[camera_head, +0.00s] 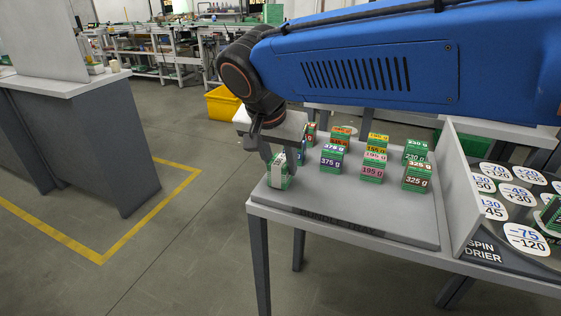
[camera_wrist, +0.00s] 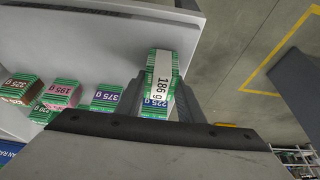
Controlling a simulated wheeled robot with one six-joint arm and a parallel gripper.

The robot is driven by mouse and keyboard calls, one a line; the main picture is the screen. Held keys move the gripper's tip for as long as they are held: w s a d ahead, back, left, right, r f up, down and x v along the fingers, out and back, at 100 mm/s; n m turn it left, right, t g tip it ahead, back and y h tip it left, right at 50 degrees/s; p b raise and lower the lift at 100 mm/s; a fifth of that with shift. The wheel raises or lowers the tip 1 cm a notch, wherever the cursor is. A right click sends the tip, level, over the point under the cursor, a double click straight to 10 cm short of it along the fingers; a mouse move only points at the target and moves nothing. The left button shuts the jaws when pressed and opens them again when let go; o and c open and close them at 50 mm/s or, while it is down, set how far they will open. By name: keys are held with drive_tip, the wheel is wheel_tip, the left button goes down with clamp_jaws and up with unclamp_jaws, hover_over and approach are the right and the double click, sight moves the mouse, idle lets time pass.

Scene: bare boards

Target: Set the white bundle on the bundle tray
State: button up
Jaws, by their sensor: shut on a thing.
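The white bundle (camera_head: 278,179), green-edged with a white 186 g band, is between the jaws of my gripper (camera_head: 280,165). In the wrist view the jaws (camera_wrist: 158,92) close on both sides of the white bundle (camera_wrist: 161,68). The bundle is over the front left part of the grey bundle tray (camera_head: 350,207), which also shows in the wrist view (camera_wrist: 90,35). Its base appears at or very near the tray surface; I cannot tell whether it touches. A blue-labelled 225 g bundle (camera_wrist: 155,105) is close beside it, mostly hidden by my gripper in the head view.
Several stacked bundles stand on the tray, including the 375 g (camera_head: 329,162), 195 g (camera_head: 372,172) and 325 g (camera_head: 416,182) ones. A grey upright panel (camera_head: 462,190) separates the tray from the spin drier (camera_head: 500,246). The tray's front strip is clear.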

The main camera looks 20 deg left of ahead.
drive_tip(key=o, duration=1.2)
drive_tip(key=shift+f, duration=0.1)
drive_tip(key=shift+o, duration=0.2)
drive_tip(key=v, duration=1.2)
